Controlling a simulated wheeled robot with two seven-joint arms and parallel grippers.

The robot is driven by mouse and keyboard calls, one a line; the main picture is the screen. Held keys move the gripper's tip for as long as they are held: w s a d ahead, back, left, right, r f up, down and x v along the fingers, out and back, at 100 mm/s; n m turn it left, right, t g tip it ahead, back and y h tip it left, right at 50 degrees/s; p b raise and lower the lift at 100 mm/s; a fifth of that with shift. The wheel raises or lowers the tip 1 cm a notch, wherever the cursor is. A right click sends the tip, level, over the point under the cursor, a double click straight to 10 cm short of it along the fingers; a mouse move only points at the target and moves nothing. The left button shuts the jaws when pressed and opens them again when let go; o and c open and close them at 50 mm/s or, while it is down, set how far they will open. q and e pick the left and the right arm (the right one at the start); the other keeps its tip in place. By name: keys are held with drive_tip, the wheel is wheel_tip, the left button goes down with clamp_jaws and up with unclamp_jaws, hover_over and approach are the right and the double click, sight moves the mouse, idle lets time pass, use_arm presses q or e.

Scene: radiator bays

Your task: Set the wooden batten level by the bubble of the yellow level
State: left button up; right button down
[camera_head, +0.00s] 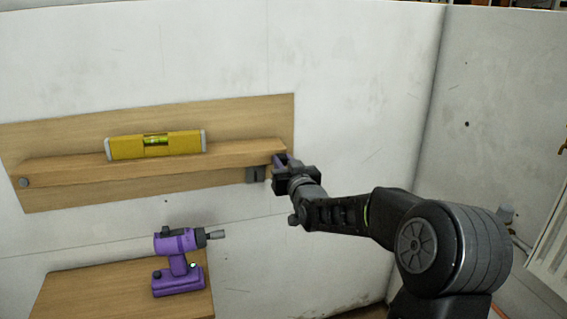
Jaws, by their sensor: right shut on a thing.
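The yellow level (182,143) rests on the batten's top. Its green vial (156,140) shows, but the bubble is too small to place surely. My left gripper is out of view.
A dark grey bracket (256,174) sits under the batten's right end. A purple drill (178,263) stands on a wooden table (75,290) below. A white radiator (550,245) shows at the right edge. The wall between batten and table is clear.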

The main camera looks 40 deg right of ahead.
drive_tip(key=shift+r, duration=1.55)
drive_tip(key=c, duration=1.3)
unclamp_jaws()
drive_tip(key=shift+f, duration=0.1)
drive_tip(key=shift+o, duration=0.3)
drive_tip(key=shift+f, duration=0.1)
drive_tip(key=v, duration=0.7)
drive_tip(key=shift+s+b, duration=0.3)
drive_tip(key=shift+s, duration=0.1)
drive_tip(key=shift+a, duration=0.1)
